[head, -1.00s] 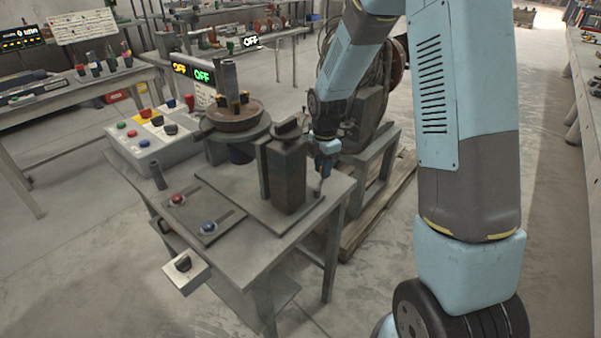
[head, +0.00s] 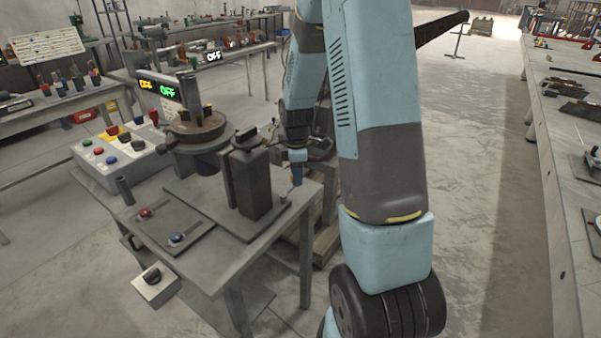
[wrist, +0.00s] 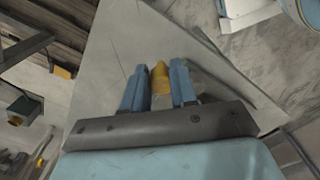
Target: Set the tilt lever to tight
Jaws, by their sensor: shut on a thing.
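My gripper (head: 297,178) points down beside the right side of the dark upright block (head: 256,188) on the grey table. In the wrist view its two blue fingers (wrist: 160,70) stand on either side of a yellow tapered piece (wrist: 161,80), and they are shut on it. This piece looks like a lever grip, but its base and any marking are hidden. In the head view my fingers hide it. I cannot read a tight mark or the lever's setting.
The round turntable (head: 196,128) stands behind the block. A button box (head: 122,150) is at the left. Open floor lies right of my arm.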

